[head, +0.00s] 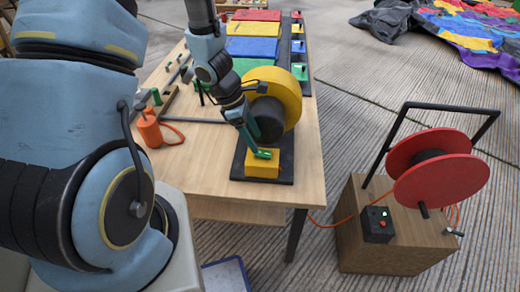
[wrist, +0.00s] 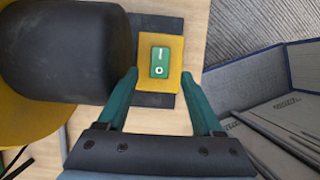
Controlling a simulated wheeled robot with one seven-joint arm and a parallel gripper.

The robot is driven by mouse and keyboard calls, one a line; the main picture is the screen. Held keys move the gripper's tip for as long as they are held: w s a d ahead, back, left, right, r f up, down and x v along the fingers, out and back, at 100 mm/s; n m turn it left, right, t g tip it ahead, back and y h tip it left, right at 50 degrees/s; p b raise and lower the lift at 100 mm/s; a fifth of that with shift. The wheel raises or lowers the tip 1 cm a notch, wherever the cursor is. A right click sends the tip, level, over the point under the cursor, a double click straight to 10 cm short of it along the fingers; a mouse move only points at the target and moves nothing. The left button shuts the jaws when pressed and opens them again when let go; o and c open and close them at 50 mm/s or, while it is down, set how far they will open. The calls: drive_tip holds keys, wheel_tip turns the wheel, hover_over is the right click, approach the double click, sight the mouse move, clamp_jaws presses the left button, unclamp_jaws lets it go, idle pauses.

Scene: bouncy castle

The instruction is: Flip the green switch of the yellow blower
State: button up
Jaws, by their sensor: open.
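The yellow blower (head: 284,88) stands on a black base on the wooden table, with its dark motor drum (head: 266,119) facing the front. Its yellow switch box (head: 262,170) sits on the near part of the base. The green switch (wrist: 159,62) is on top of the box, with a white line and a white ring on its face. My gripper (wrist: 159,76) is open and empty, its teal fingers spread to either side of the box in the wrist view. In the head view my gripper (head: 254,142) is close over the box; contact cannot be told.
Red, yellow, blue and green panels (head: 252,47) lie behind the blower. An orange canister (head: 149,129) stands at the table's left. A red cable reel (head: 428,165) on a wooden box with a black control box (head: 377,225) stands right of the table.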

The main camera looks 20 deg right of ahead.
sight(263, 153)
drive_tip(key=x, duration=0.5)
drive_tip(key=shift+b, duration=0.4)
drive_tip(key=shift+r, duration=0.1)
clamp_jaws()
